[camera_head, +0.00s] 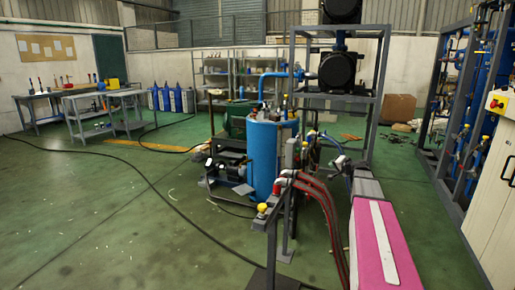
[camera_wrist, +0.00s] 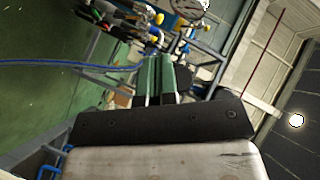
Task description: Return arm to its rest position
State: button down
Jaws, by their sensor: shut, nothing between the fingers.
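My gripper (camera_wrist: 158,68) shows in the wrist view. Its two green-sided fingers stand close together in front of a dark mounting plate, shut with nothing held between them. The wrist view is tilted, with the floor on the left and the wall and roof on the right. I cannot make out my gripper in the head view.
A blue cylindrical tank (camera_head: 262,160) stands mid-room beside a grey frame (camera_head: 378,100) holding black vessels. Red hoses (camera_head: 322,197) run close in front. A blue pipe rack (camera_head: 462,100) and cream cabinet (camera_head: 490,210) stand right. Open green floor lies left, crossed by dark cables.

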jog(key=s+a+f+n+g, duration=0.4)
jog(key=s+a+f+g, duration=0.3)
jog(key=s+a+f, duration=0.75)
jog(key=s+a+f+n+g+h, duration=0.1)
jog(key=s+f+g+h, duration=0.1)
jog(key=s, duration=0.4)
jog(key=s+a+f+n+g+h, duration=0.1)
jog(key=s+a+f+g+h, duration=0.1)
jog(key=s, duration=0.5)
jog(key=s+a+f+g+h, duration=0.1)
jog(key=s+f+g+h, duration=0.1)
jog(key=s+f, duration=0.2)
jog(key=s, duration=0.3)
jog(key=shift+a+f+n+g, duration=0.3)
jog(key=shift+a+n+g, duration=0.05)
jog(key=shift+n+g, duration=0.05)
jog(key=c, duration=1.8)
grip_release()
